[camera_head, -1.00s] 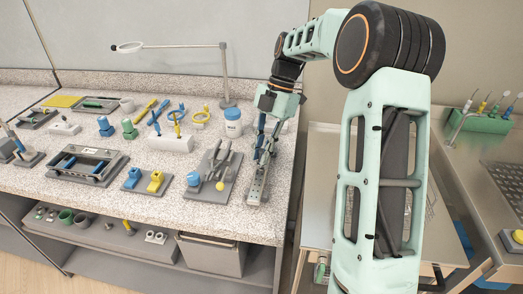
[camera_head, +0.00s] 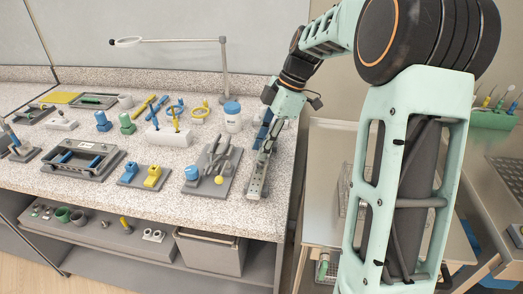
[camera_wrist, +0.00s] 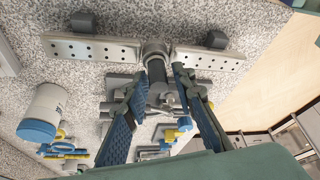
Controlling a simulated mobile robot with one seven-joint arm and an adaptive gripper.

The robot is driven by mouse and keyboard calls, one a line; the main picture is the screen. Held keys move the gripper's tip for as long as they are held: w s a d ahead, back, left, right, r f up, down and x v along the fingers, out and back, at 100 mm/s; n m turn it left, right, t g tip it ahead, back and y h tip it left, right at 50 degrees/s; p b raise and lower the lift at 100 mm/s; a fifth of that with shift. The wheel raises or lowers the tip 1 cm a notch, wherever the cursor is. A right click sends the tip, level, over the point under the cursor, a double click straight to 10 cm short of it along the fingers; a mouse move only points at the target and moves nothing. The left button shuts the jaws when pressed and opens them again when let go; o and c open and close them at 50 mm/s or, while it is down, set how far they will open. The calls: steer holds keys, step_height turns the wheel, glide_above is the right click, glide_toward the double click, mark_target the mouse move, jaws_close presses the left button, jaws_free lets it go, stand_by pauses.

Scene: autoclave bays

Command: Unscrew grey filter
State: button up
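A dark grey cylindrical part, which looks like the grey filter (camera_wrist: 156,72), stands at the middle of a perforated metal strip in the wrist view. The strip (camera_wrist: 92,50) extends to both sides of it, and in the head view it lies near the bench's right end (camera_head: 257,180). My gripper (camera_wrist: 160,72) reaches over the strip, its blue-padded fingers apart on either side of the grey part. A narrow gap seems to show at each fingertip; contact is unclear. In the head view my gripper (camera_head: 266,140) hides the part.
The bench's right edge is close by. Blue and yellow blocks (camera_head: 152,178) stand farther left.

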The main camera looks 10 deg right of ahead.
steer(key=shift+w+f+m+t+b, duration=0.1)
steer(key=shift+f+m+t+b, duration=0.1)
steer(key=shift+m+t+b, duration=0.75)
steer(key=shift+r+m+g, duration=0.15)
steer(key=shift+m+g, duration=0.1)
steer(key=shift+m, duration=0.7)
steer(key=shift+m+b, duration=0.5)
steer(key=shift+m, duration=0.1)
steer(key=shift+a+m+t+h+b, duration=0.1)
steer(key=shift+m+t+h+b, duration=0.3)
steer(key=shift+m, duration=0.5)
steer(key=m+t, duration=0.1)
steer(key=m, duration=0.2)
steer(key=shift+w+h+b, duration=0.1)
steer(key=shift+h+b, duration=0.2)
steer(key=shift+b, duration=0.05)
steer(key=shift+w+d+m+t+h, duration=0.1)
steer(key=shift+m+t+h, duration=0.2)
steer(key=shift+m, duration=0.8)
steer(key=shift+d+m+t+h, duration=0.1)
steer(key=shift+m+t+h, duration=0.2)
steer(key=shift+m, duration=0.8)
jaws_close()
